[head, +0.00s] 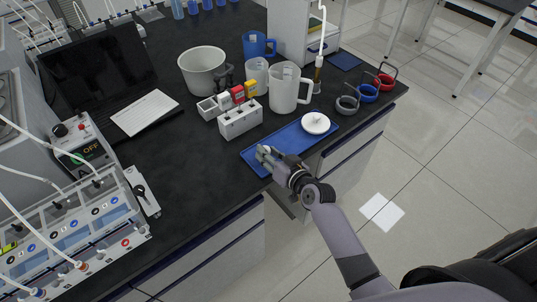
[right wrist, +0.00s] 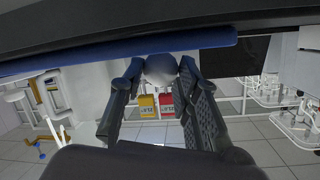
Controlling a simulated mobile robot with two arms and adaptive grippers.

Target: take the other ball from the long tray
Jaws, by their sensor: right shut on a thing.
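The long blue tray (head: 291,140) lies along the front edge of the dark bench. My right gripper (head: 268,156) is at the tray's left end, low at its front rim. The blue tray edge (right wrist: 120,48) crosses above the ball there. In the head view the ball is mostly hidden by the fingers. My left gripper is not in view.
A white rack (head: 240,120) and clear measuring jugs (head: 289,88) stand just behind the tray. Grey, blue and red ring clamps (head: 369,92) lie to its right. A white pot (head: 202,70), laptop (head: 103,66) and reactor unit (head: 70,225) are farther left. Open floor lies in front.

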